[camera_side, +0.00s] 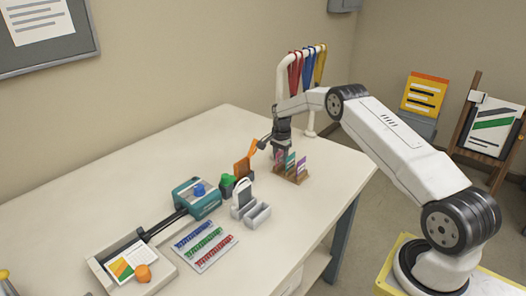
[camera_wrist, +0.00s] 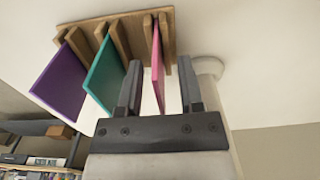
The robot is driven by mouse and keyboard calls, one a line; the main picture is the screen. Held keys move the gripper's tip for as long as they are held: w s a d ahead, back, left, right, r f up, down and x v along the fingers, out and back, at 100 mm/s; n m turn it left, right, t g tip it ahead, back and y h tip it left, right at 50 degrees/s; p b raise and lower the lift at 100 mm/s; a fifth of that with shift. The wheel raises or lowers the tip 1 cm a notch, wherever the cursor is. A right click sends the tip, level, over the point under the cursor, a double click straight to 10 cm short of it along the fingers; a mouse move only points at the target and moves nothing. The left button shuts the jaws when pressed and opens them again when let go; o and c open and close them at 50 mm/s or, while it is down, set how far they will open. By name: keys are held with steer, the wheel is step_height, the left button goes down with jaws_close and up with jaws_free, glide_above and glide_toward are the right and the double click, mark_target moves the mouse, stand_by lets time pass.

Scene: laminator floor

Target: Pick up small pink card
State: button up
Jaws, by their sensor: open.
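The small pink card (camera_wrist: 158,66) stands on edge in a slot of the wooden rack (camera_wrist: 109,33) in the wrist view. My gripper (camera_wrist: 163,88) is open, with one finger on each side of the pink card. I cannot tell whether either finger touches it. In the side view my gripper (camera_side: 281,149) is lowered at the back of the rack (camera_side: 293,178), and a sliver of pink shows beside it. A teal card (camera_wrist: 104,74) and a purple card (camera_wrist: 60,84) stand in the other slots, left of the pink one.
A white stand (camera_side: 283,75) with red, blue and yellow lanyards rises behind my gripper. An orange-handled item (camera_side: 244,165), a white organiser (camera_side: 257,215) and a teal machine (camera_side: 194,197) stand left of the rack. The table's back left (camera_side: 190,135) is clear.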

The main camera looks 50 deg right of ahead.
stand_by(0.3)
jaws_close()
steer(key=shift+r, duration=0.1)
steer(key=shift+r, duration=1.6)
steer(key=s+r, duration=0.1)
steer(key=r, duration=0.1)
steer(key=s+a+r, duration=0.1)
steer(key=s, duration=0.1)
steer(key=s+a+r, duration=0.1)
steer(key=r, duration=0.1)
steer(key=shift+s+r, duration=0.2)
steer(key=shift+r, duration=0.1)
steer(key=s+a+r, duration=0.3)
steer(key=s+r, duration=0.1)
steer(key=s, duration=0.4)
steer(key=shift+s+a, duration=0.25)
steer(key=shift+a, duration=0.05)
